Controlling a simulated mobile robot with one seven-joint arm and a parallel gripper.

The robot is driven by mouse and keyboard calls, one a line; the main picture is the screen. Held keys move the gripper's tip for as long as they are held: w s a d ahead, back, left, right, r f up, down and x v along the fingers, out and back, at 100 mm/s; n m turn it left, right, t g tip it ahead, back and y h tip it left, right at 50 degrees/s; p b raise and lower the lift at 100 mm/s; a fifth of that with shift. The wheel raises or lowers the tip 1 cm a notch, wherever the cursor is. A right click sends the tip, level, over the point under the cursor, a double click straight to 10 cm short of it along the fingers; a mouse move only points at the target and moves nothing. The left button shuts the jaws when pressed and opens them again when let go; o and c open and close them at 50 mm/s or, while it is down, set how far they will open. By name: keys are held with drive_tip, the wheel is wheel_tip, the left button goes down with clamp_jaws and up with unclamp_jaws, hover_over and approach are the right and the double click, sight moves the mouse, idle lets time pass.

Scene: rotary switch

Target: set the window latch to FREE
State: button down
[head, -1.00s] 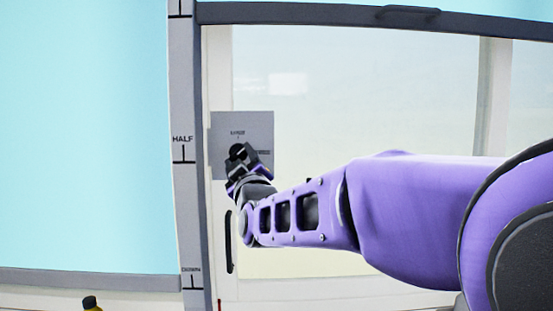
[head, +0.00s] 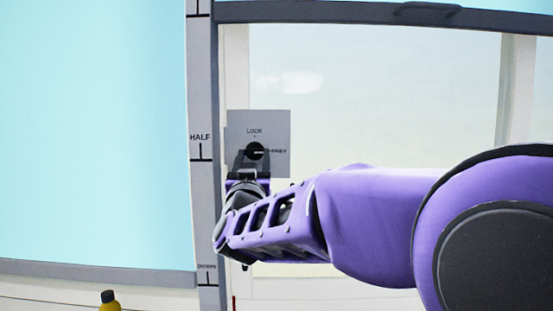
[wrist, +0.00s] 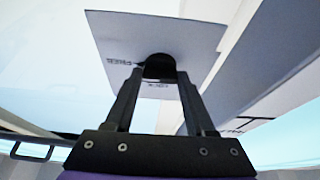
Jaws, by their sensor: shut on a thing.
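The window latch is a black round knob (head: 255,150) on a grey plate (head: 276,122) marked LOCK above it and FREE to its right. A pale pointer line on the knob points right, toward FREE. My gripper (head: 253,160) reaches the knob from below and is shut on it. In the wrist view the plate (wrist: 195,35) appears turned over, with FREE left of the knob (wrist: 160,66). There the fingers of my gripper (wrist: 161,78) lie on either side of the knob, and its lower edge is partly hidden.
A grey vertical rail (head: 201,120) with HALF and a lower label stands left of the plate. A window pane (head: 400,100) lies behind my arm. A yellow bottle with a dark cap (head: 109,301) shows at the bottom left.

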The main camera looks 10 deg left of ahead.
drive_tip(key=shift+r+m, duration=0.2)
drive_tip(key=shift+m, duration=0.1)
drive_tip(key=shift+c, duration=1.2)
unclamp_jaws()
drive_tip(key=shift+f, duration=0.1)
drive_tip(key=shift+f, duration=0.15)
